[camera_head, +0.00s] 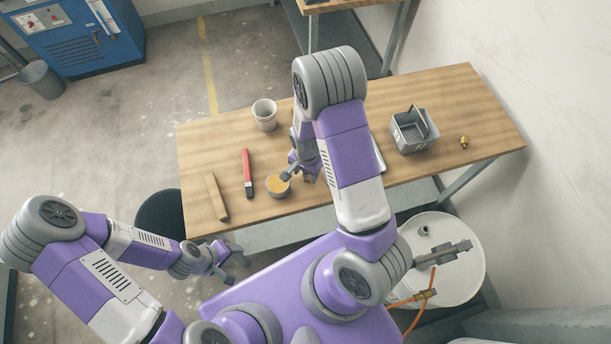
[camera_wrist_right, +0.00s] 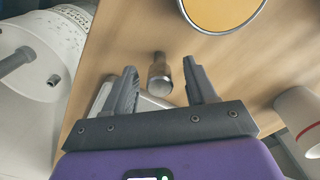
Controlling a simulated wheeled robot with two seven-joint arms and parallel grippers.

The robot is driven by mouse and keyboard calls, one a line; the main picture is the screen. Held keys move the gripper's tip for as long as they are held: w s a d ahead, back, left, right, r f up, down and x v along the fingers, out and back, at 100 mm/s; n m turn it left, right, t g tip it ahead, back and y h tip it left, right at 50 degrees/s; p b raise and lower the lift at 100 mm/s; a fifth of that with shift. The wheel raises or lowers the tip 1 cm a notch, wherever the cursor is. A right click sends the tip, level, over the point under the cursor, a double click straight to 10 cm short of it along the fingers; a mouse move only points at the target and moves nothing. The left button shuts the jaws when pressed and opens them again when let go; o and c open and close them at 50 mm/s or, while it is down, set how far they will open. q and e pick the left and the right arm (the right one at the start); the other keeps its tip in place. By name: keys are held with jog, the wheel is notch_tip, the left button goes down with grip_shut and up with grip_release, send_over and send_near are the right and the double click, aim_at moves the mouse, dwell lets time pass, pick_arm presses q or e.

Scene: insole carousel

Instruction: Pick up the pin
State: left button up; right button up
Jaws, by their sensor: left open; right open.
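In the right wrist view, a short metallic cylinder that looks like the pin (camera_wrist_right: 160,82) stands over the wooden table between the two fingers of my right gripper (camera_wrist_right: 159,66). Gaps show on both sides of it, so the fingers look open around it without touching. In the head view my right gripper (camera_head: 298,167) is low over the table beside a round tin with an orange-yellow top (camera_head: 278,184); I cannot clearly make out the pin there. My left gripper (camera_head: 219,270) is open and empty, off the table's front edge.
The wooden table (camera_head: 465,100) holds a red-handled tool (camera_head: 247,172), a wooden bar (camera_head: 216,196), a white cup (camera_head: 264,113), a grey basket (camera_head: 410,130) and a small brass piece (camera_head: 463,142). A white drum (camera_head: 455,280) with a valve stands at the right front.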

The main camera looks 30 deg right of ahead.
grip_shut()
dwell(0.3)
